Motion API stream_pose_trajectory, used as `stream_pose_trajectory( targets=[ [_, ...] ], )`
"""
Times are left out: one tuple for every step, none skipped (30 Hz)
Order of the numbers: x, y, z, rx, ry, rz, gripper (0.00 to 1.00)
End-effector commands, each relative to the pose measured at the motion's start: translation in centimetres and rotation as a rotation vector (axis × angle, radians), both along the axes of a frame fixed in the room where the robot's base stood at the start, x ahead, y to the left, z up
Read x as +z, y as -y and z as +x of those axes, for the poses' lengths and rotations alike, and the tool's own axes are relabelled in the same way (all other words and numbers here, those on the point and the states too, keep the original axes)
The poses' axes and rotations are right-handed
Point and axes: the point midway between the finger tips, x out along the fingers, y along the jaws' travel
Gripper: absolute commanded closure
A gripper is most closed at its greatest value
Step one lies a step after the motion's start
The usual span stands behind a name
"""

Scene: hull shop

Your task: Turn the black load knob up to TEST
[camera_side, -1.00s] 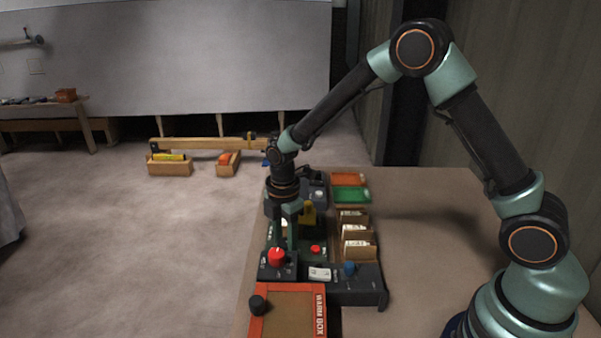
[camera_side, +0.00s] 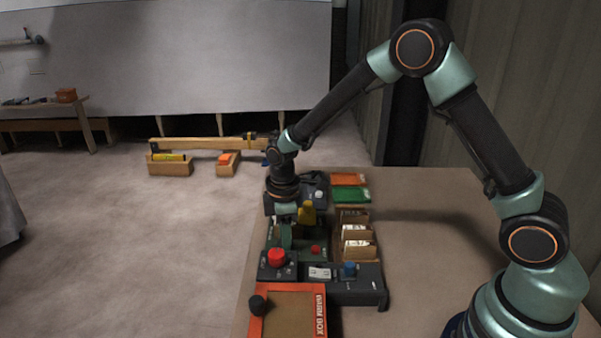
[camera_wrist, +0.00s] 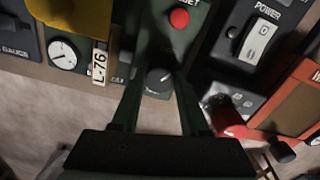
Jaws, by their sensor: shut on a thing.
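The black load knob (camera_wrist: 159,78) is a small round knob with a pale pointer line, on a dark green panel (camera_wrist: 155,42) in the wrist view. My gripper (camera_wrist: 160,84) has one finger on each side of it and is shut on it. In the side view my gripper (camera_side: 283,240) reaches down to the panel behind a big red knob (camera_side: 277,258), and the black knob is hidden there. I cannot read a TEST mark; the lettering by the knob is too small.
A red button (camera_wrist: 180,18) and a gauge (camera_wrist: 63,54) with an L-76 tag (camera_wrist: 99,66) are close by. A POWER switch (camera_wrist: 257,43), a blue knob (camera_side: 349,269) and an orange-framed box (camera_side: 321,312) surround the panel. A yellow thing (camera_side: 307,213) stands beside my gripper.

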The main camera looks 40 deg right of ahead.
Motion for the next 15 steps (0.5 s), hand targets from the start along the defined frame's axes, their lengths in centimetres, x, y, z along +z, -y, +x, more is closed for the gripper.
stream_pose_trajectory(
  targets=[
    [0.12, -0.01, -0.01, -0.044, -0.001, 0.0, 1.0],
    [0.12, -0.01, -0.01, -0.072, -0.001, 0.0, 1.0],
    [0.13, -0.01, -0.01, -0.111, -0.001, 0.0, 1.0],
    [0.13, -0.01, -0.01, -0.139, -0.001, 0.0, 1.0],
    [0.13, -0.01, -0.01, -0.167, -0.001, 0.0, 1.0],
    [0.13, -0.01, -0.01, -0.205, -0.001, 0.0, 1.0],
    [0.14, -0.01, -0.01, -0.234, -0.001, 0.0, 1.0],
    [0.14, -0.01, -0.01, -0.262, -0.001, 0.0, 1.0],
    [0.14, -0.01, -0.01, -0.3, -0.001, 0.0, 1.0],
    [0.14, -0.01, -0.01, -0.329, -0.001, 0.0, 1.0],
    [0.15, -0.01, -0.01, -0.357, -0.001, 0.0, 1.0],
    [0.15, -0.01, -0.01, -0.395, -0.001, 0.0, 1.0],
    [0.15, -0.01, -0.01, -0.424, -0.001, 0.0, 1.0],
    [0.15, -0.01, -0.01, -0.452, -0.001, 0.0, 1.0],
    [0.16, -0.01, -0.01, -0.49, -0.001, 0.0, 1.0]
  ],
)
